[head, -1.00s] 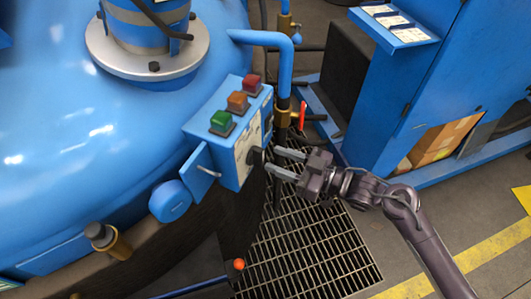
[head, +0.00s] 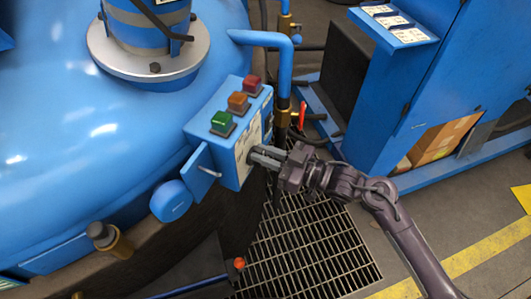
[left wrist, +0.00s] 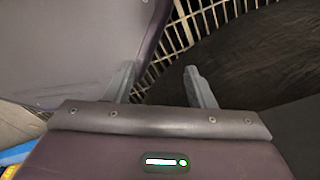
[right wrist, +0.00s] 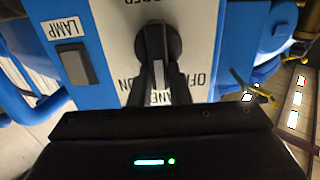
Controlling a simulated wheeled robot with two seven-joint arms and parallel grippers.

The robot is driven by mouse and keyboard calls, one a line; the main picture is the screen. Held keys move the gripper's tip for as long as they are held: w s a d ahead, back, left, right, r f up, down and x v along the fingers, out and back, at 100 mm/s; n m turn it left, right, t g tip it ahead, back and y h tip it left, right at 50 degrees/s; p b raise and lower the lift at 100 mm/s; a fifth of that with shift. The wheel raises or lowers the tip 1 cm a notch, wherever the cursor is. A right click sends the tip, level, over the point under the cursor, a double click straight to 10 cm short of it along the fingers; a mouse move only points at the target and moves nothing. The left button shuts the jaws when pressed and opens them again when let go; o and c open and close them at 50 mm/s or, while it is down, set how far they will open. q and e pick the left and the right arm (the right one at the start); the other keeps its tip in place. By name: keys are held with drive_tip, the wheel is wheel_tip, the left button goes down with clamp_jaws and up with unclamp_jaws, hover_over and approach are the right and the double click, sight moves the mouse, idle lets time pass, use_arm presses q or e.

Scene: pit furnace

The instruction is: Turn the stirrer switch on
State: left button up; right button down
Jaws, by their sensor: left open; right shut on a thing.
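The stirrer switch is a black round rotary knob (right wrist: 157,42) on the white label plate of the blue control box (head: 205,118). In the right wrist view its grip sits between the fingers of my right gripper (right wrist: 160,92), which is shut on it. "OFF" is printed on the plate to the right of the knob, and lettering at its left is partly covered by a finger. In the head view my right gripper (head: 262,157) reaches the box's side face and hides the knob. My left gripper (left wrist: 160,85) is open and empty in the left wrist view.
A rocker switch (right wrist: 77,66) labelled "LAMP" is left of the knob. Green, orange and red buttons (head: 238,103) top the box, and a small blue flap (head: 198,170) sticks out. A blue pipe (head: 284,70) stands behind. Floor grating (head: 315,245) lies below.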

drive_tip(key=m+p, duration=0.4)
drive_tip(key=w+m+p, duration=0.1)
drive_tip(key=m+p, duration=0.1)
drive_tip(key=shift+w+d+m, duration=0.1)
drive_tip(key=shift+d+m, duration=0.2)
drive_tip(key=shift+m, duration=0.1)
drive_tip(key=shift+w+f+m+p, duration=0.1)
drive_tip(key=shift+f+m+p, duration=0.2)
drive_tip(key=shift+m+p, duration=0.7)
drive_tip(key=c, duration=1.4)
unclamp_jaws()
drive_tip(key=shift+o, duration=0.2)
drive_tip(key=shift+d+f, duration=0.1)
